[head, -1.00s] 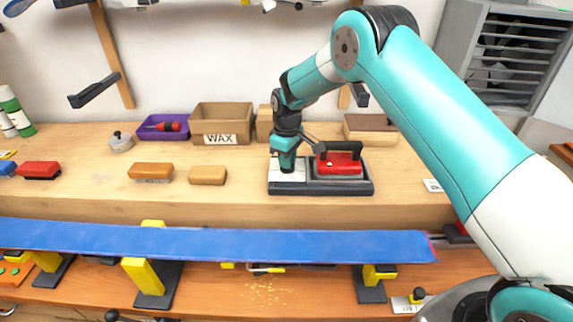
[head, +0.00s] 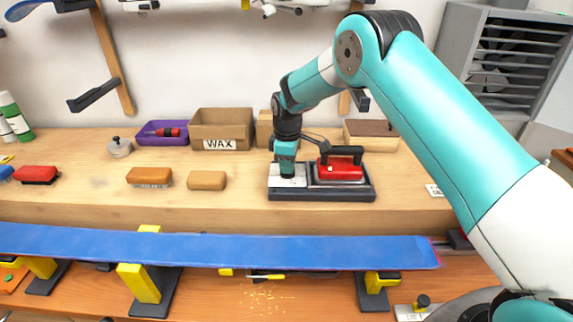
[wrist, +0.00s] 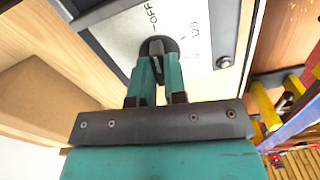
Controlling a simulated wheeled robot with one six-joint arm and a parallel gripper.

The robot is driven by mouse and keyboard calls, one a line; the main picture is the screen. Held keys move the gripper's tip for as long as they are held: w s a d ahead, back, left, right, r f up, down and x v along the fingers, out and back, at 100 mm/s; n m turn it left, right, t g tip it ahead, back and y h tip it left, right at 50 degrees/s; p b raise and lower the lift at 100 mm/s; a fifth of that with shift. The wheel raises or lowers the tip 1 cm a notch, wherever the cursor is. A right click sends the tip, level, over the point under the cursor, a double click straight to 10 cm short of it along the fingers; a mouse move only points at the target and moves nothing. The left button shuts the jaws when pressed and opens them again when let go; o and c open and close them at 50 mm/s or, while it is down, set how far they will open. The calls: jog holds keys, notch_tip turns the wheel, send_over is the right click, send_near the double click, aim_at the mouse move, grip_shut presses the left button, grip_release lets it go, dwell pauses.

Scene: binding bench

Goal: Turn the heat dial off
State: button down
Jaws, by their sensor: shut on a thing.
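The heat dial (wrist: 158,47) is a round black knob on a pale metal plate (wrist: 200,30) marked OFF and 120. My gripper (wrist: 155,72) is shut on the dial in the wrist view. In the head view my gripper (head: 287,172) points down onto the plate at the left of the dark iron stand (head: 320,194). The dial is hidden behind the gripper there. A red waxing iron (head: 340,172) with a black handle rests on the right of the stand. I cannot tell exactly which mark the dial points to.
A blue ski (head: 210,248) lies across yellow-topped vises in front of the bench. A WAX box (head: 221,125), a purple tray (head: 163,132) and a wooden box (head: 371,132) stand behind. Brushes and a tan block (head: 207,180) lie left, with clear bench between.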

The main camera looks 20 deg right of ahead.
jog(key=c, duration=1.2)
grip_release()
jog(key=shift+o, duration=0.2)
notch_tip(320, 180, up, 18)
jog(key=b, duration=0.3)
jog(key=shift+f, duration=0.25)
jog(key=s+a+r+m+y, duration=0.1)
jog(key=s+a+r, duration=0.1)
jog(key=s, duration=0.7)
jog(key=s+a+r+m+y, duration=0.1)
jog(key=s+r, duration=0.2)
jog(key=s, duration=0.6)
jog(key=s+a+f+m+y, duration=0.1)
jog(key=s+f, duration=0.1)
jog(key=s, duration=0.8)
jog(key=s+a+f+m+y, duration=0.1)
jog(key=s+m, duration=0.1)
jog(key=s, duration=0.9)
jog(key=shift+f+m, duration=0.3)
jog(key=shift+f, duration=0.1)
